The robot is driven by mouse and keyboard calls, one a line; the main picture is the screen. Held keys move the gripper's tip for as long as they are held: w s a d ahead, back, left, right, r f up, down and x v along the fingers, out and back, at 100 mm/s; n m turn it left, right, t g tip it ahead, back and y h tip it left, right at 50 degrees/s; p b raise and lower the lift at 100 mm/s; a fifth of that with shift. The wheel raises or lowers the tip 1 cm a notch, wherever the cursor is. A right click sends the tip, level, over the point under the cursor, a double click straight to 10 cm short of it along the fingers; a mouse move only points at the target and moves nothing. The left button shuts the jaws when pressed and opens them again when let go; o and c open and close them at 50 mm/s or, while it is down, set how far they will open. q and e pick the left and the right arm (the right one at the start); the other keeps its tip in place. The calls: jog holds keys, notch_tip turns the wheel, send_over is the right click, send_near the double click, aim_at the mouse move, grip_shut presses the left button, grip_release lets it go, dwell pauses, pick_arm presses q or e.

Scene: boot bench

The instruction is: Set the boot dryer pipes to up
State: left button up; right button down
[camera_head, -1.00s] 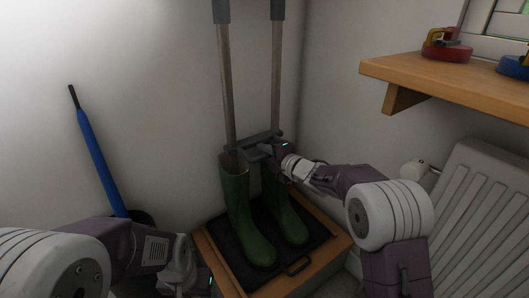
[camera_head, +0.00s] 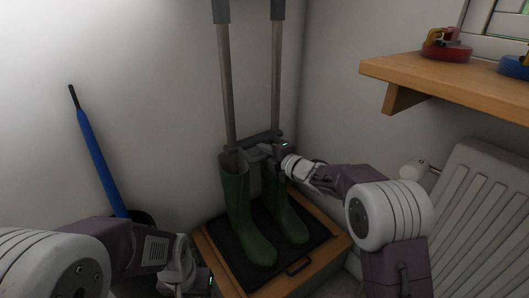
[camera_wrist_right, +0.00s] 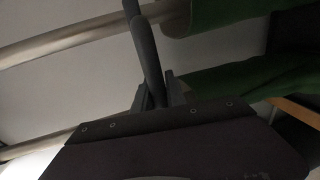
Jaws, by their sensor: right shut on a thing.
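Two upright boot dryer pipes (camera_head: 228,85) stand in the corner, with dark grey sleeves at their tops and a dark crossbar (camera_head: 258,140) joining them low down. Their lower ends go down at the green boots (camera_head: 234,200), which stand upright on a black tray. My right gripper (camera_head: 261,151) is at the crossbar, shut on a dark bar (camera_wrist_right: 148,55) that shows between its fingers in the wrist view. The pipes (camera_wrist_right: 70,40) and green boots (camera_wrist_right: 245,75) also show there. My left gripper (camera_head: 195,283) is low at the bottom edge; its fingers are not clear.
The black tray (camera_head: 226,247) sits in a wooden bench (camera_head: 213,258) with a dark front handle. A blue umbrella (camera_head: 98,160) leans at the left wall. A wooden shelf (camera_head: 450,85) and a white radiator (camera_head: 485,200) are at the right.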

jog(key=shift+r, duration=0.1)
notch_tip(320, 180, up, 19)
jog(key=p, duration=1.7)
jog(key=c, duration=1.4)
grip_release()
jog(key=shift+o, duration=0.2)
jog(key=p+v, duration=0.1)
jog(key=v, duration=0.8)
jog(key=shift+p, duration=0.3)
